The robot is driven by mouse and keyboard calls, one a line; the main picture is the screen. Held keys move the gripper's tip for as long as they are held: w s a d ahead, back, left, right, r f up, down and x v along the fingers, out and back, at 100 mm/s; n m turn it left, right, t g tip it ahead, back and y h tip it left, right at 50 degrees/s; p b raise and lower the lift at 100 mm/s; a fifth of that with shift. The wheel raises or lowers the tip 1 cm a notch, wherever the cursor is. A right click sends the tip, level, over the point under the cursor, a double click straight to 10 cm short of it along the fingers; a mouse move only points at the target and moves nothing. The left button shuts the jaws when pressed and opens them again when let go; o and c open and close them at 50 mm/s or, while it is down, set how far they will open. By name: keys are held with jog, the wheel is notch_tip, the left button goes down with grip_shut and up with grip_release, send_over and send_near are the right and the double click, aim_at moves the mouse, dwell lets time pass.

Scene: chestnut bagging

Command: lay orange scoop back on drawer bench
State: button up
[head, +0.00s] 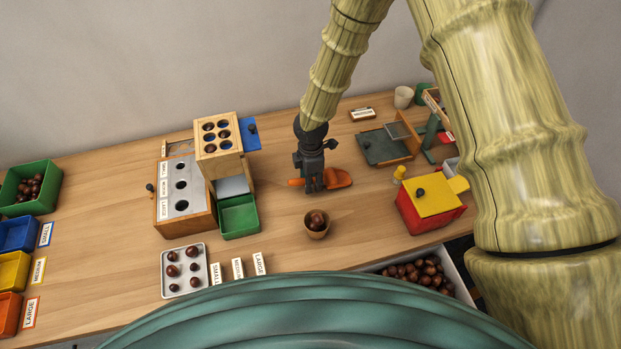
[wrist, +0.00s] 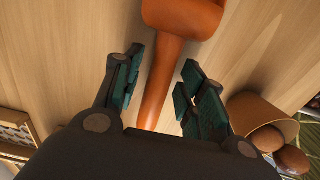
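The orange scoop (head: 338,178) lies on the wooden bench top (head: 287,250), right of the middle of the bench. In the wrist view the scoop (wrist: 182,14) has its bowl at the top and its handle running down between my fingers. My gripper (head: 313,187) points down over the handle. In the wrist view my gripper (wrist: 162,68) is open, with a finger on each side of the handle and gaps showing on both sides. The scoop looks to be resting on the wood. The handle's lower end is hidden behind my gripper body in the wrist view.
A small cup (head: 317,232) with chestnuts stands just in front of my gripper. A wooden sorter with a green drawer (head: 239,217) is to the left. A red and yellow box (head: 431,205) is to the right. A bin of chestnuts (head: 462,262) is at the front edge.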

notch_tip(320, 180, up, 12)
jog(key=b, duration=0.2)
jog(key=shift+r, duration=0.15)
dwell(0.5)
